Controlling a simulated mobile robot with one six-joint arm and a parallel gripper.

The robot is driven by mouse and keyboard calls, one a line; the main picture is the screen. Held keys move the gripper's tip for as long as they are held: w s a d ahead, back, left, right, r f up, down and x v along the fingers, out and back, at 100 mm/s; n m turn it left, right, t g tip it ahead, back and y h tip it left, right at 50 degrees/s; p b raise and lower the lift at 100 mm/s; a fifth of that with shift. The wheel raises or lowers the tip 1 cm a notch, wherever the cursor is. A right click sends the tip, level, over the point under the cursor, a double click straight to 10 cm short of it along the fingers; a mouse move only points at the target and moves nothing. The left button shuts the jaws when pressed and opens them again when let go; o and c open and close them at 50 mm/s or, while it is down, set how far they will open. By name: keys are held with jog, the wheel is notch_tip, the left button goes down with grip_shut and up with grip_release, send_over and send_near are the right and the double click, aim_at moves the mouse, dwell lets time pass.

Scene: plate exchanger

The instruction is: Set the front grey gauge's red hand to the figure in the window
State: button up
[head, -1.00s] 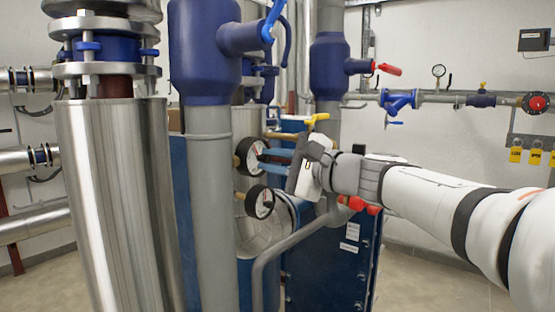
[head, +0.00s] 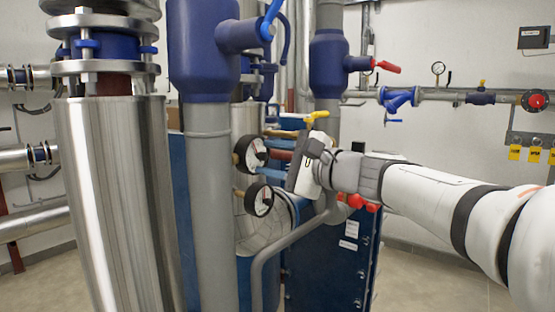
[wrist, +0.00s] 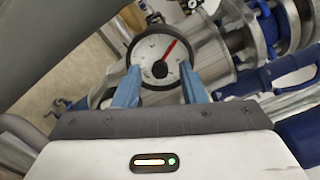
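Two round dark-rimmed gauges show in the head view, an upper one (head: 251,153) and a lower one (head: 261,200). My gripper (head: 299,176) is just right of them; its fingertips are hard to make out there. In the wrist view, one gauge (wrist: 152,46) with a white face lies ahead between my gripper's blue fingers (wrist: 160,68). Its red hand (wrist: 170,48) points up and right from a dark hub. The fingers are apart with nothing between the pads; contact with the rim cannot be told. A box with a small window (head: 534,38) hangs at upper right; its figure is unreadable.
A grey vertical pipe (head: 210,220) and a shiny metal cylinder (head: 115,200) stand left of the gauges. A bent grey pipe (head: 262,270) runs below my gripper. A yellow-handled valve (head: 316,116) is just above it. The blue exchanger (head: 335,262) stands below.

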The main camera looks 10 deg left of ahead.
jog(key=v, duration=0.7)
jog(key=shift+d, duration=0.4)
jog(key=shift+s, duration=0.1)
jog(key=s+d+f+n+g+h+p, duration=0.2)
jog(key=s+d+f+n+h+p, duration=0.3)
jog(key=s+d+f+h+p, duration=0.3)
jog(key=s+d+f+n+g+h+p, duration=0.2)
jog(key=s+d+f+n+h+p, duration=0.2)
jog(key=s+d+f+h+p, duration=0.4)
jog(key=s+d+f+p, duration=0.1)
jog(key=d, duration=0.6)
jog(key=shift+f+n+h+p, duration=0.2)
jog(key=shift+n+h+p, duration=0.1)
jog(key=shift+n, duration=0.1)
jog(key=shift+s+d, duration=0.1)
jog(key=shift+d, duration=0.05)
jog(key=shift+c, duration=0.2)
